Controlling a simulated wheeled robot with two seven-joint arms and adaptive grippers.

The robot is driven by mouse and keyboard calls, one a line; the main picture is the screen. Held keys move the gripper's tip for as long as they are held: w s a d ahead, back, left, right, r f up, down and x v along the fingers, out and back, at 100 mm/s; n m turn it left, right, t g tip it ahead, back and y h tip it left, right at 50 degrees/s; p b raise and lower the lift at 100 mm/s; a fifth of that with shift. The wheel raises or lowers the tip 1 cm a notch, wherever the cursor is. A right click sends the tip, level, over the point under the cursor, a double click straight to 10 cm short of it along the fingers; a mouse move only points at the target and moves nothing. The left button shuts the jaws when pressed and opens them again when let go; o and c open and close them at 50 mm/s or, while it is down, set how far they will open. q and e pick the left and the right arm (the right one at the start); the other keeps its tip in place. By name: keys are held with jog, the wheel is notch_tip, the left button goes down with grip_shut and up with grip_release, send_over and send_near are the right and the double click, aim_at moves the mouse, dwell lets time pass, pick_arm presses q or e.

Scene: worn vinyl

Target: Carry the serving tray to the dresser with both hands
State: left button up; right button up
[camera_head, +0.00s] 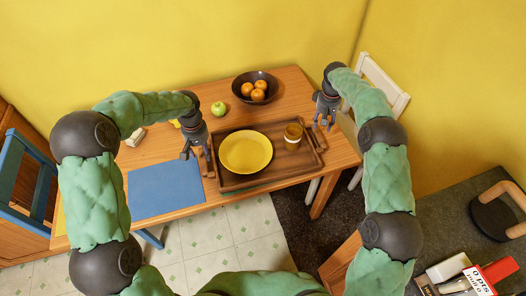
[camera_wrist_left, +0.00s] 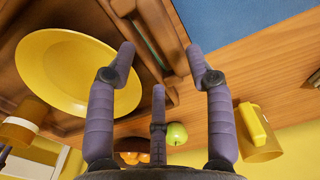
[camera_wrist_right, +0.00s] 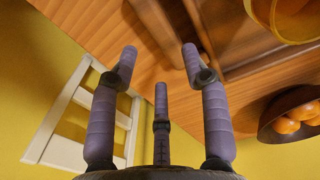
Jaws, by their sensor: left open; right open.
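The brown wooden serving tray (camera_head: 280,176) lies on the wooden table. My left gripper (camera_head: 199,157) is open at the tray's left end. In the left wrist view its fingers (camera_wrist_left: 160,52) are spread over the tray's end edge, with the plate beside them. My right gripper (camera_head: 325,122) is open by the tray's right end. In the right wrist view its fingers (camera_wrist_right: 159,52) point at the tray's end (camera_wrist_right: 225,65). Contact with the tray cannot be told. I cannot tell for certain which furniture is the dresser.
A dark bowl (camera_head: 244,83) of oranges and a green apple (camera_head: 218,108) sit behind the tray. A blue mat (camera_head: 165,188) lies to its left. A white chair (camera_head: 385,84) stands at the right. A dark grey surface (camera_head: 445,225) at lower right holds several items.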

aim_at(205, 161)
pick_arm(q)
notch_tip(205, 161, down, 8)
jog(key=shift+f, duration=0.1)
pick_arm(e)
notch_tip(205, 161, down, 8)
jog(key=shift+f, duration=0.1)
pick_arm(q)
grip_shut()
pick_arm(e)
grip_shut()
pick_arm(q)
jog(key=shift+w, duration=0.1)
pick_arm(e)
jog(key=shift+w+r, duration=0.1)
jog(key=shift+r, duration=0.1)
